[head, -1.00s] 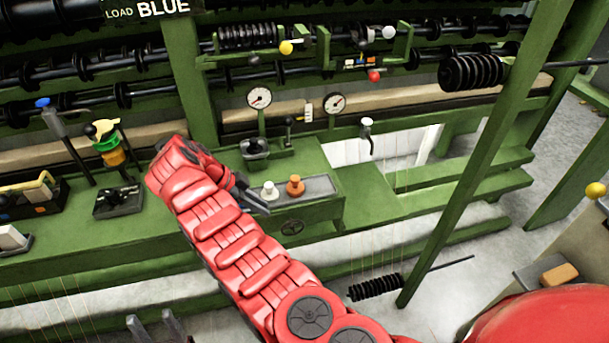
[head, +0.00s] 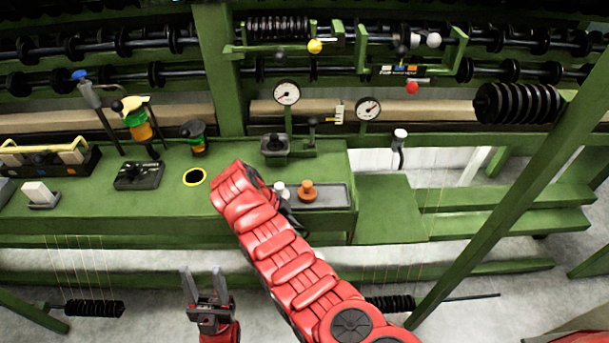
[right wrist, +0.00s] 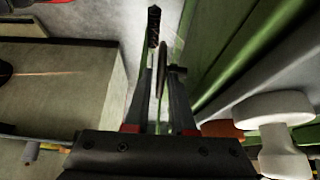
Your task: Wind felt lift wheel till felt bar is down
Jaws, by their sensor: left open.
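A small dark wheel (right wrist: 163,70) shows edge-on between the fingers of my right gripper (right wrist: 160,75) in the right wrist view. A gap shows beside the wheel, and the fingers look open around it, not closed on it. In the head view my right gripper (head: 288,212) is at the front of the green bench, mostly behind my red arm, which hides the wheel. My left gripper (head: 205,285) is open and empty, pointing up in front of the bench. A long beige bar (head: 430,109) runs behind the bench; I cannot tell whether it is the felt bar.
A white knob (head: 280,188) and an orange knob (head: 307,190) stand on a grey plate beside my right gripper. Two dial gauges (head: 287,92) stand behind. A green diagonal post (head: 500,205) is at the right. The floor before the bench is partly clear.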

